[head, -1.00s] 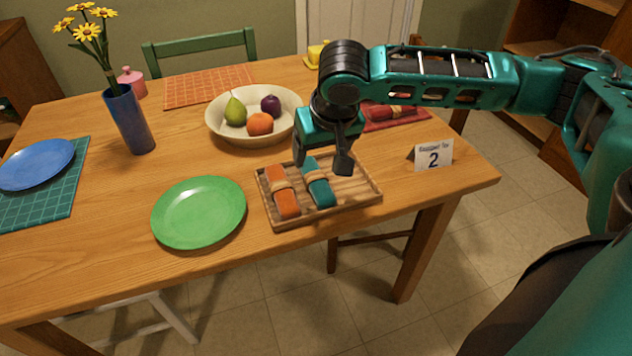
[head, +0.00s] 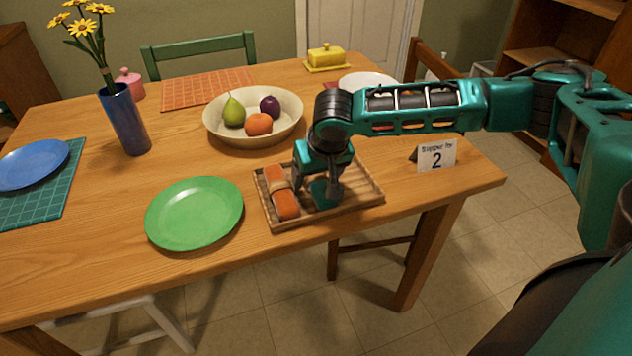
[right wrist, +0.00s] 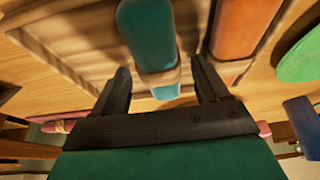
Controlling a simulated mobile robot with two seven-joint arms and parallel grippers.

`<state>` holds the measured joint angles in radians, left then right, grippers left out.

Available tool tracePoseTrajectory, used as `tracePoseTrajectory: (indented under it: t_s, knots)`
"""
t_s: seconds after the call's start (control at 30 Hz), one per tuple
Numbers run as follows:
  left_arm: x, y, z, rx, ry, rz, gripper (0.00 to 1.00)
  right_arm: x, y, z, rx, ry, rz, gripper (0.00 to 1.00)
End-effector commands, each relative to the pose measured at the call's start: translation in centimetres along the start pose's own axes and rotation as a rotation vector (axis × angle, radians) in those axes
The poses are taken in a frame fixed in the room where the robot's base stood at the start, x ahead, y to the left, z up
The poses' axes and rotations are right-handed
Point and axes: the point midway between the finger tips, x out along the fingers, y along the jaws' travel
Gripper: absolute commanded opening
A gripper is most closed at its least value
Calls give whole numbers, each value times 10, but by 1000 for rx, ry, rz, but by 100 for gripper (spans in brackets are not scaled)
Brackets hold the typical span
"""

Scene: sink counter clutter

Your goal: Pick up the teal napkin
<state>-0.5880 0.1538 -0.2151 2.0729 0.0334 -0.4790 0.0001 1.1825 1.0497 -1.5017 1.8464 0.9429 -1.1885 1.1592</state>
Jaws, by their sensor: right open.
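The teal napkin (head: 321,194) is rolled with a tan band and lies in the wooden tray (head: 357,206). In the head view my right gripper hides most of it. It also shows in the right wrist view (right wrist: 148,32), with its banded middle between the fingertips. My right gripper (head: 318,190) is open, with one finger on either side of the napkin. In the right wrist view (right wrist: 160,85) I cannot tell whether the fingers touch it. An orange napkin (head: 281,193) lies beside it in the tray, close to one finger. My left gripper is out of view.
A green plate (head: 194,213) stands left of the tray. A fruit bowl (head: 215,125) is behind it, and a number 2 card (head: 436,155) stands to the right. A blue vase (head: 124,120) with flowers is further left. The table edge runs close in front of the tray.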

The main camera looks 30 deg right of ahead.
Motion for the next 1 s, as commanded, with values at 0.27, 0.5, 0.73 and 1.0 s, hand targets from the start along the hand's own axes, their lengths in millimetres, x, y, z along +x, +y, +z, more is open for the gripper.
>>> tracePoseTrajectory:
  t_s: [0.27,0.5,0.73,1.0]
  knots:
    - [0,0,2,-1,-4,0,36,0,0,0,1,0,0,53]
    - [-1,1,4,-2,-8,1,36,-1,0,0,1,0,0,30]
    - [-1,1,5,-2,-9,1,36,-1,0,0,1,0,0,14]
    - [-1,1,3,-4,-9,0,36,-4,0,-2,1,0,0,13]
